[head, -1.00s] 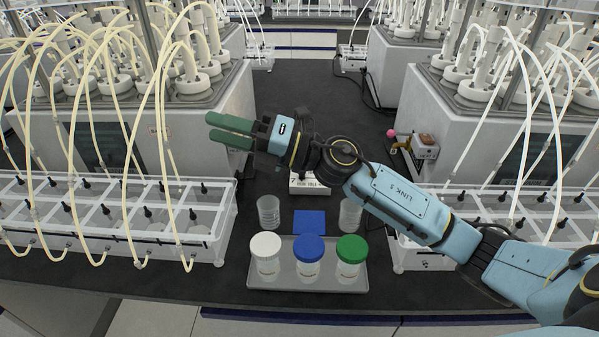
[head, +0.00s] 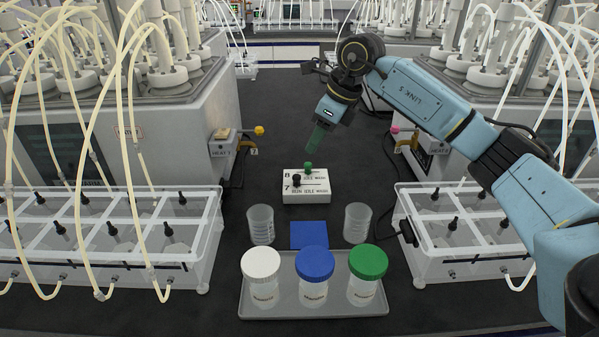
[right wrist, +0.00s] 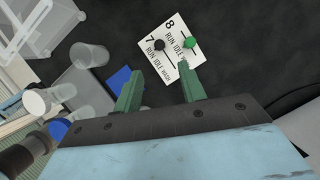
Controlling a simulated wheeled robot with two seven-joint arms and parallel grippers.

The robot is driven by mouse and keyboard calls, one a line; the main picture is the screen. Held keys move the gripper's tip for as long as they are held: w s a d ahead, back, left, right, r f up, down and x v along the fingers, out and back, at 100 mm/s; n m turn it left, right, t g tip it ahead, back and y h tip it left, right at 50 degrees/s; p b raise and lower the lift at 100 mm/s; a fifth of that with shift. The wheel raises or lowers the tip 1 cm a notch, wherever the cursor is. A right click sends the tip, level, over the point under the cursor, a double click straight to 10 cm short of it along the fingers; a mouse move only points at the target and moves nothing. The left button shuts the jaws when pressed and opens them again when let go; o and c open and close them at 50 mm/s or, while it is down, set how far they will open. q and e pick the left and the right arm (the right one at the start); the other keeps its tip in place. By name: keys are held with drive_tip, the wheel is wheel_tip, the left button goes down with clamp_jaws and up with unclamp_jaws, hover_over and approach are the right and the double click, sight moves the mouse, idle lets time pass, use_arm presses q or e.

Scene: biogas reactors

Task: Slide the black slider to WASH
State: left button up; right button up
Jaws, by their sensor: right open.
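A white control box (head: 306,190) sits on the dark bench, with rows marked 7 and 8 and printed RUN, IDLE, WASH. The black slider (head: 296,180) is in row 7, near the left, RUN end; it also shows in the right wrist view (right wrist: 159,45). A green slider (head: 308,167) is in row 8, just behind it. My right gripper (head: 313,149) points down above and behind the box, apart from it. In the right wrist view its green fingers (right wrist: 159,84) are spread and empty, with the box beyond their tips. My left gripper is out of view.
In front of the box are two clear cups (head: 261,225) (head: 357,223), a blue square (head: 309,235) and a grey tray (head: 255,309) holding white-, blue- and green-lidded jars. Clear racks (head: 205,240) (head: 410,262) and reactors flank it. The bench behind the box is open.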

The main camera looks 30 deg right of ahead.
sight(297, 175)
drive_tip(key=b+x, duration=0.1)
drive_tip(key=x, duration=0.9)
drive_tip(key=shift+w+a+f, duration=0.1)
drive_tip(key=shift+a+f, duration=0.05)
drive_tip(key=shift+f, duration=0.1)
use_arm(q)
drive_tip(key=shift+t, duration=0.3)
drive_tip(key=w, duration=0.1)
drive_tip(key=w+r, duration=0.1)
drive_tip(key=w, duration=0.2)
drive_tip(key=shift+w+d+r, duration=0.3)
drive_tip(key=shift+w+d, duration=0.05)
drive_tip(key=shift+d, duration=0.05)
use_arm(e)
clamp_jaws()
